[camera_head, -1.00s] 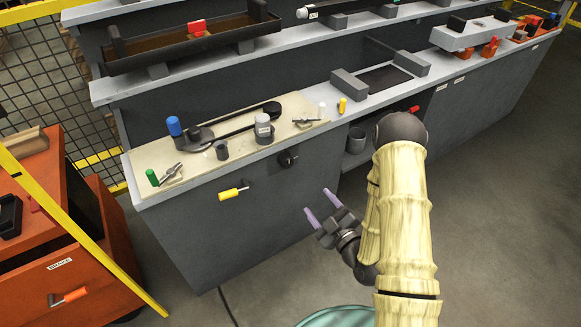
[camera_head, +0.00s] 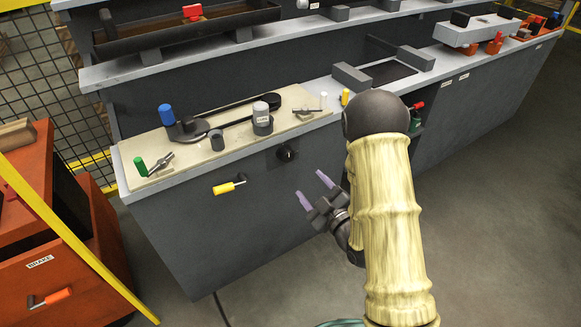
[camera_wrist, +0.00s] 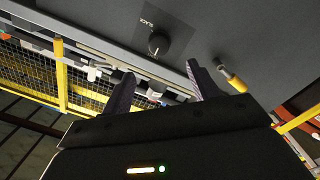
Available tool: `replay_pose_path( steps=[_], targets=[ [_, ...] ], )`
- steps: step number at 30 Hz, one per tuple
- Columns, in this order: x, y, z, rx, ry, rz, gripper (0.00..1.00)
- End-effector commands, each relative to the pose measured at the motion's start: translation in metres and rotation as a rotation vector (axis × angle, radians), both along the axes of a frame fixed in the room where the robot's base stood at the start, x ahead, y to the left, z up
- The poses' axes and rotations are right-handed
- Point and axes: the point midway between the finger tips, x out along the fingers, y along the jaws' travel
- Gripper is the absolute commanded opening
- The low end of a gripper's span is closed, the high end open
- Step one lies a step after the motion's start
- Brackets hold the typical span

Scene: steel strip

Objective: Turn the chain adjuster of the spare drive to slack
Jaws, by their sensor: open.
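The chain adjuster appears as a black round knob (camera_head: 287,153) on the grey front panel of the bench, below the worktop. In the wrist view the knob (camera_wrist: 158,43) sits on a darker plate with the lettering SLACK beside it. Its exact pointer direction is too small to tell. My gripper (camera_head: 312,184) is open and empty, in front of the panel, a little below and right of the knob and apart from it. In the wrist view the knob shows beyond and between the purple fingertips (camera_wrist: 160,72).
A yellow-handled pull (camera_head: 229,185) sticks out of the panel left of the knob. Above, a beige board (camera_head: 135,150) carries a black chain-like loop (camera_head: 230,118), a blue-topped post (camera_head: 166,115), a green cylinder (camera_head: 140,166) and grey cups. The floor before the bench is clear.

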Motion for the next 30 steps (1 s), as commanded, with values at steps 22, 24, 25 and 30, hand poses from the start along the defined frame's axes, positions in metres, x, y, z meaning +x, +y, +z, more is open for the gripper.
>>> replay_pose_path(
  steps=[22,24,25,30],
  targets=[
    [0.075,0.046,0.001,0.009,-0.005,-0.006,0.6],
    [0.084,0.052,0.001,0.008,-0.004,-0.005,0.6],
    [0.088,0.054,0.0,0.007,-0.004,-0.006,0.6],
    [0.102,0.062,0.001,0.008,-0.001,-0.008,0.6]
  ],
)
